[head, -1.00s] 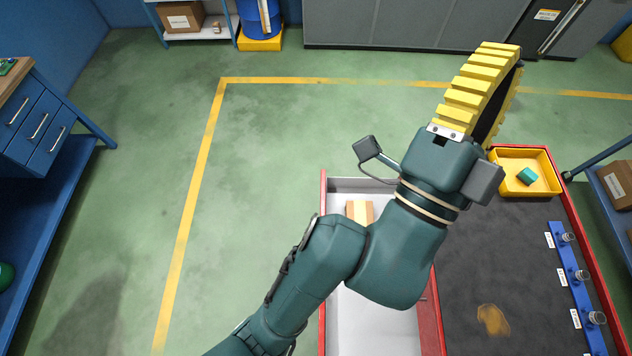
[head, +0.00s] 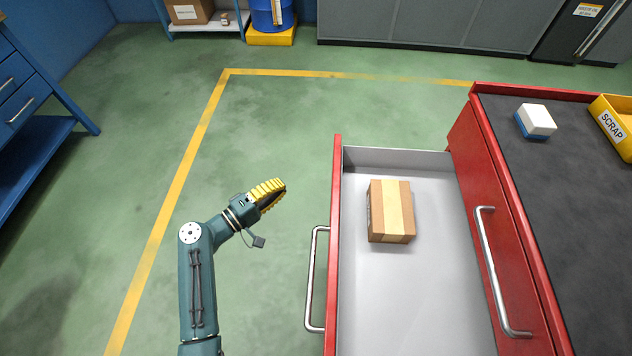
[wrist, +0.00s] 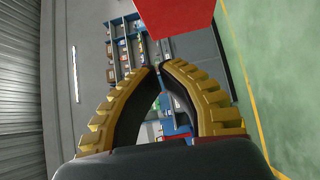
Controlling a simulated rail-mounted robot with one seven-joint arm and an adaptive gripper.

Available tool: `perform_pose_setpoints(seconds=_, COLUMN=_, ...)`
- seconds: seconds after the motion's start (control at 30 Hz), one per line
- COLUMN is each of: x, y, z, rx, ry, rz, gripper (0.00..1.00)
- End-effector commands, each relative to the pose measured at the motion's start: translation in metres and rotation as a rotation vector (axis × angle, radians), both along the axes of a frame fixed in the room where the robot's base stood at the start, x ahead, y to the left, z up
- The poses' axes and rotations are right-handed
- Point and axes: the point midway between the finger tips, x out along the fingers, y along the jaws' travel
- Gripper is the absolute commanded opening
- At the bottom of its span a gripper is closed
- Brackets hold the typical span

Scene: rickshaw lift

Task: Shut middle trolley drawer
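The red trolley (head: 478,88) stands at the right of the head view. One drawer (head: 430,280) is pulled out to the left, with a grey inside, a red front edge and a metal handle (head: 312,280). A red front with its own handle (head: 490,270) is shut above it. My gripper (head: 279,188) is over open floor, left of the open drawer's front and apart from it. Its yellow ribbed fingers come together at the tips in the wrist view (wrist: 160,67), with nothing between them. A red panel (wrist: 180,14) shows at the top there.
A taped cardboard box (head: 390,211) lies in the open drawer. A white and blue block (head: 536,121) and a yellow scrap bin (head: 618,118) are on the trolley's dark top. A blue bench (head: 30,130) stands at far left. The floor between is clear.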

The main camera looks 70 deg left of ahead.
Motion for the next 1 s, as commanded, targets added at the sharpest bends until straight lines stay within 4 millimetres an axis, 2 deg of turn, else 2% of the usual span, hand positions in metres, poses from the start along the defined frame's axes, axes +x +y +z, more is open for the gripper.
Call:
perform_pose_setpoints(seconds=0.17, x=0.023, y=0.007, z=0.001, rx=0.007, ry=0.001, rz=-0.006, gripper=0.00)
perform_pose_setpoints(seconds=0.5, x=0.094, y=0.032, z=0.001, rx=0.006, ry=-0.001, rz=-0.006, gripper=0.00)
perform_pose_setpoints(seconds=0.6, x=0.110, y=0.025, z=0.002, rx=0.004, ry=-0.001, rz=-0.007, gripper=0.00)
perform_pose_setpoints(seconds=0.8, x=0.128, y=0.017, z=0.003, rx=0.002, ry=0.000, rz=-0.002, gripper=0.00)
perform_pose_setpoints(seconds=1.0, x=0.130, y=0.016, z=0.003, rx=0.003, ry=-0.001, rz=-0.001, gripper=0.00)
